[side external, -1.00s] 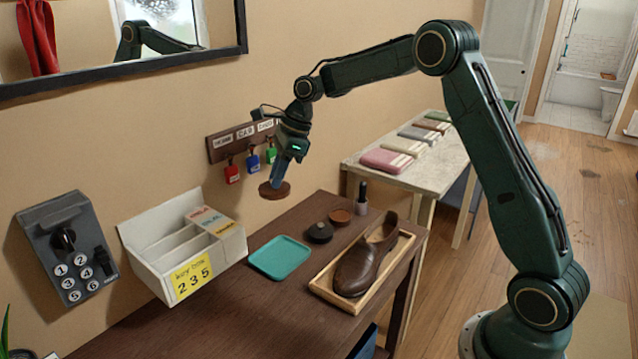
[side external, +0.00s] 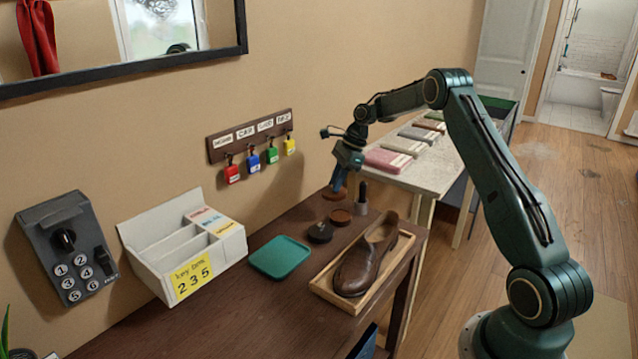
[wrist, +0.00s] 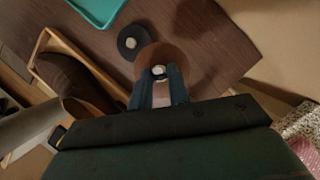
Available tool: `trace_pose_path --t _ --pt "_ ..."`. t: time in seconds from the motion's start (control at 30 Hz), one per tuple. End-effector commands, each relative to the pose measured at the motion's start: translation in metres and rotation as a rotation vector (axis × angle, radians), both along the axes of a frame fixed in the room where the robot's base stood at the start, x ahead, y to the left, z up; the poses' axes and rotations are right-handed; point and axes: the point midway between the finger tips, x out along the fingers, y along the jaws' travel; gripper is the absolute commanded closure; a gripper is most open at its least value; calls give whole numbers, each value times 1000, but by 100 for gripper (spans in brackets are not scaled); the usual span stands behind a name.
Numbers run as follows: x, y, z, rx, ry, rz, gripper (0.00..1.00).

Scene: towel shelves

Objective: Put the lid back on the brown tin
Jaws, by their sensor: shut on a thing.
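The brown tin (side external: 341,216) is low and round and stands on the dark brown table behind the shoe. My gripper (side external: 338,184) is shut on the small knob of the brown lid (side external: 334,194). It holds the lid roughly level, a little above and behind the tin. In the wrist view the lid (wrist: 188,68) sits under my fingertips (wrist: 160,78), and its pale knob shows between them. The tin appears largely hidden under the lid there. A black round tin (side external: 320,232) stands close to the brown tin, and it also shows in the wrist view (wrist: 131,42).
A brown shoe (side external: 362,265) lies in a wooden tray at the table's front right. A dark upright item in a grey holder (side external: 361,206) stands close right of the brown tin. A teal tray (side external: 280,257) and white key box (side external: 185,245) are to the left. Key hooks hang behind.

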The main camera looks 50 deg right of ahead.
Motion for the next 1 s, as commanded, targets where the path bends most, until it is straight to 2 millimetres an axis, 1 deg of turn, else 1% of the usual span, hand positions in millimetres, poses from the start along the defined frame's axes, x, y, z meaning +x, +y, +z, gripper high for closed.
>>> trace_pose_path --t 0.03,0.1,0.23,0.67,1.0 --pt "-3 -9 -5 1 0 -2 100" --pt "-6 -17 -9 2 -1 -1 100" --pt "-10 -24 -13 2 -3 1 100" --pt "-10 -25 -18 3 -1 0 100" --pt "-10 -24 -37 4 0 1 100"
